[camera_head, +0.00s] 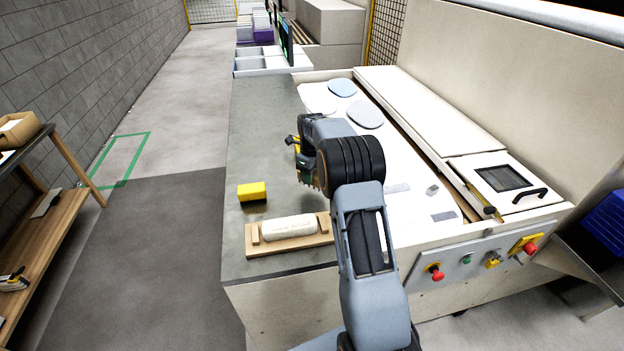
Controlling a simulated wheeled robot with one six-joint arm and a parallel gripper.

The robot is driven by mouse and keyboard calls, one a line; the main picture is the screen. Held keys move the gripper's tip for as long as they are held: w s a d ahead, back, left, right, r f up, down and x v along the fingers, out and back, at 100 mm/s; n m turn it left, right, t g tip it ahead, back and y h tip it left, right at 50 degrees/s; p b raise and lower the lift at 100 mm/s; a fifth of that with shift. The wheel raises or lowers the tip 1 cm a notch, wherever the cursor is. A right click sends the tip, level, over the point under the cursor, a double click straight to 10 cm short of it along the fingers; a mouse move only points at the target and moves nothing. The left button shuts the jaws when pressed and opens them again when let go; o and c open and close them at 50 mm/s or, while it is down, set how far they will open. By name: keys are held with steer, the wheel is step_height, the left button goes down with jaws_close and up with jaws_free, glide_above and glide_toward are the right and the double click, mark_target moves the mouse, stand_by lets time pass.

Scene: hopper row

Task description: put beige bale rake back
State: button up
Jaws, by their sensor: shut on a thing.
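My gripper (304,160) is over the grey worktop, at the far end of my arm. It is shut on a toothed tool (309,182), mostly hidden by my wrist; a row of short dark teeth shows below. A yellow and black part (295,146) shows at the left of my gripper; I cannot tell whether it belongs to the tool. I see no clearly beige rake. A wooden cradle (262,249) lies at the near end of the worktop, below my gripper in the picture. A whitish roll (290,228) rests in it.
A yellow and black block (252,192) lies left of my gripper. Pale discs (365,114) lie on the white surface beyond. A control panel with red buttons (436,273) faces the near right. The worktop (258,125) is clear at the far left.

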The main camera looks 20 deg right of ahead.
steer(key=shift+w+f+p, duration=0.1)
steer(key=shift+f+p, duration=0.5)
steer(key=shift+f, duration=1)
steer(key=shift+f, duration=0.15)
steer(key=o, duration=1)
step_height(320, 180, up, 12)
steer(key=shift+r+b, duration=0.1)
steer(key=shift+b, duration=1.1)
steer(key=s+a+r+n+t, duration=0.2)
steer(key=s+a+r+n, duration=0.45)
steer(key=s+n, duration=0.25)
steer(key=s+a+f+n+t, duration=0.1)
steer(key=s+n, duration=0.5)
steer(key=s, duration=0.1)
steer(key=s+a+f+n, duration=0.1)
steer(key=s+a+n, duration=0.1)
steer(key=s+n, duration=0.5)
steer(key=s+a+f+n+t, duration=0.1)
steer(key=s+a+n, duration=0.1)
steer(key=s+n, duration=0.5)
steer(key=shift+s+a+t, duration=0.2)
steer(key=shift+t, duration=0.1)
